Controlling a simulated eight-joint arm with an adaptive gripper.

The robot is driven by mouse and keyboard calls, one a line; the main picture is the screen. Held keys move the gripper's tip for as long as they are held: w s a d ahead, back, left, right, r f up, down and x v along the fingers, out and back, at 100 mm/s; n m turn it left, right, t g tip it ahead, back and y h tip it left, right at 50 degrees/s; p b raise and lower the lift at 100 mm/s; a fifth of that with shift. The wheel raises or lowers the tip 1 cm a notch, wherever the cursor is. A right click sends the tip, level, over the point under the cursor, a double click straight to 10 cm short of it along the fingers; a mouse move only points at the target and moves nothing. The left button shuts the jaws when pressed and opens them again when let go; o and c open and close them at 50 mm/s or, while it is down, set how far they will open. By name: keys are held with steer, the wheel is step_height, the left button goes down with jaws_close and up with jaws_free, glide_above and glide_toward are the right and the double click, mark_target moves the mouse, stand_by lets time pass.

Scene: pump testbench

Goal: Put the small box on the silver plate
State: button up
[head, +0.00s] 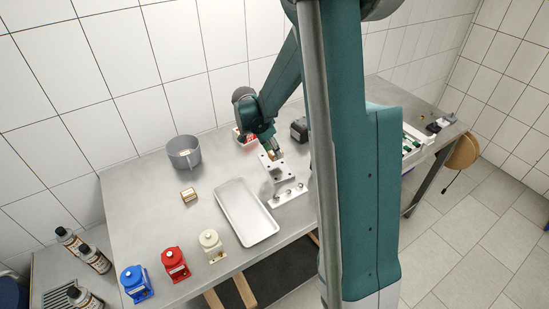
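A small box (188,194), brown with a pale top, lies on the grey table left of the middle. A silver plate (232,203), shallow, rectangular and with a raised rim, lies to its right and looks empty. The box is apart from the plate. My gripper (275,155) points down behind and to the right of the plate, above a light metal block with holes (278,170). It is well away from the small box. Its fingers are too small to tell whether they are open or shut. A tan patch shows at its tip.
A grey pot (184,152) stands behind the box. Blue (135,283), red (175,264) and cream (211,245) pump-like units line the front edge. A metal strip with knobs (288,194) lies right of the plate. My arm hides part of the table's right side.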

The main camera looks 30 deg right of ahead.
mark_target(272, 153)
steer(key=shift+f, duration=2.05)
steer(key=shift+f+b, duration=0.2)
steer(key=shift+b, duration=0.1)
steer(key=o, duration=0.9)
steer(key=shift+r+p, duration=0.3)
steer(key=shift+v, duration=5.95)
steer(key=shift+a, duration=0.1)
